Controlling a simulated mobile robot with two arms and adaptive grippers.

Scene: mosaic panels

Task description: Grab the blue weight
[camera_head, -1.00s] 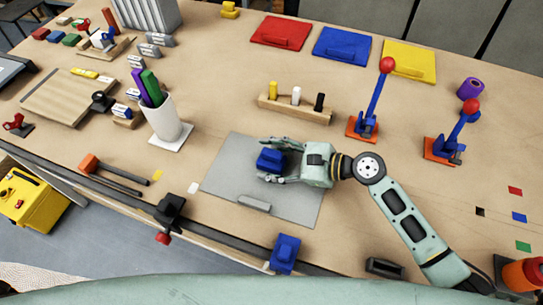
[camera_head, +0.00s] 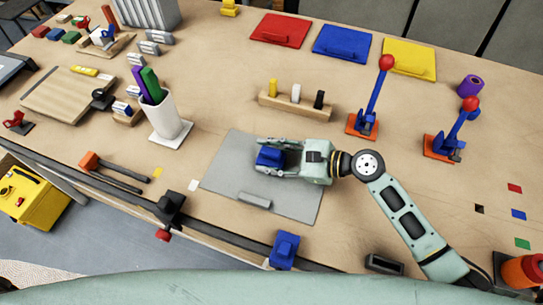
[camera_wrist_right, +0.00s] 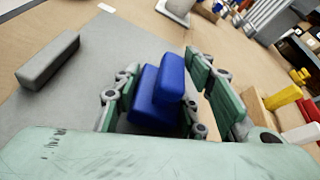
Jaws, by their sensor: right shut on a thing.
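The blue weight (camera_head: 269,157) is a small stepped blue block over the grey mat (camera_head: 225,180) in the middle of the table. In the right wrist view the blue weight (camera_wrist_right: 158,92) sits between the two fingers. My right gripper (camera_head: 270,156) is shut on it, with a finger along each side. Whether the weight touches the mat is hard to tell. The right gripper also shows in the right wrist view (camera_wrist_right: 160,95). My left gripper is not in view.
A grey bar (camera_head: 255,199) lies on the mat's near side. A wooden block with three coloured pegs (camera_head: 295,107) stands behind the gripper. A white cup with pens (camera_head: 165,118) is to the left. Two red-knobbed levers (camera_head: 375,97) stand to the right.

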